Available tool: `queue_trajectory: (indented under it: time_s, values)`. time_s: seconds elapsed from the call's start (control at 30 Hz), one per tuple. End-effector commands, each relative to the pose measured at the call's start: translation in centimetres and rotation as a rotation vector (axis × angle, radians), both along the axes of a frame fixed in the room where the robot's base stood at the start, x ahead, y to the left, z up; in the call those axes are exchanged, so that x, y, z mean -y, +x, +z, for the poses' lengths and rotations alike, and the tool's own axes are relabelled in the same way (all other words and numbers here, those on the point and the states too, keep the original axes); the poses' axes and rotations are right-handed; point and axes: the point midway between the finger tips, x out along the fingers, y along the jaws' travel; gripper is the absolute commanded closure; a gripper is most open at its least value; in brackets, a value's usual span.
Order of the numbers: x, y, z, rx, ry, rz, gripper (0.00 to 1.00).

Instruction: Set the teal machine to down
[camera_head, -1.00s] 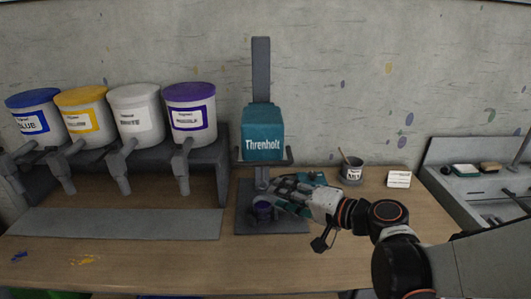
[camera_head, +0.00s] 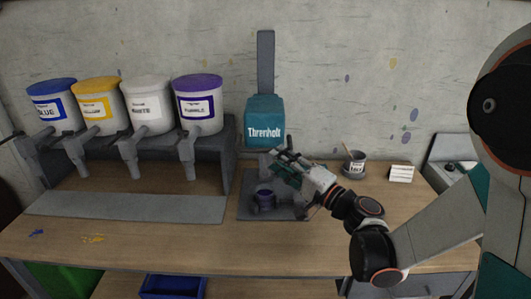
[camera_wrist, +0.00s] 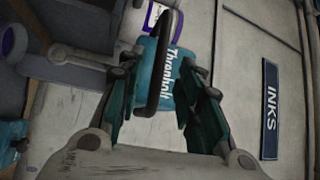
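The teal machine (camera_head: 265,122), lettered "Threnholt", hangs on a grey upright post above a dark base plate (camera_head: 290,208). A small dark cup with purple in it (camera_head: 265,196) stands on the plate below the machine. My gripper (camera_head: 284,163) is just below and in front of the machine's lower right edge. In the wrist view, its fingers (camera_wrist: 163,88) are spread apart. The machine (camera_wrist: 173,80) and its dark bar handle (camera_wrist: 150,100) show between them. I cannot tell whether a finger touches the handle.
Several ink buckets, including a purple-lidded one (camera_head: 199,104), stand on a grey rack at left. A small can (camera_head: 354,164) and a white card block (camera_head: 401,173) are at right. A sink (camera_head: 448,172) is behind my arm.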

Motion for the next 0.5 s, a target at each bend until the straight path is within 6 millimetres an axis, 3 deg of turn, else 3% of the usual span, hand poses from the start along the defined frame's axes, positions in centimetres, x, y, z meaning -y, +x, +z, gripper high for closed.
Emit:
queue_trajectory:
  time_s: [0.2,0.5]
  values:
    - [-2.8,2.8,0.5,0.0,0.001,0.003,0.67]
    - [-4.3,4.5,0.9,0.0,0.0,0.0,0.67]
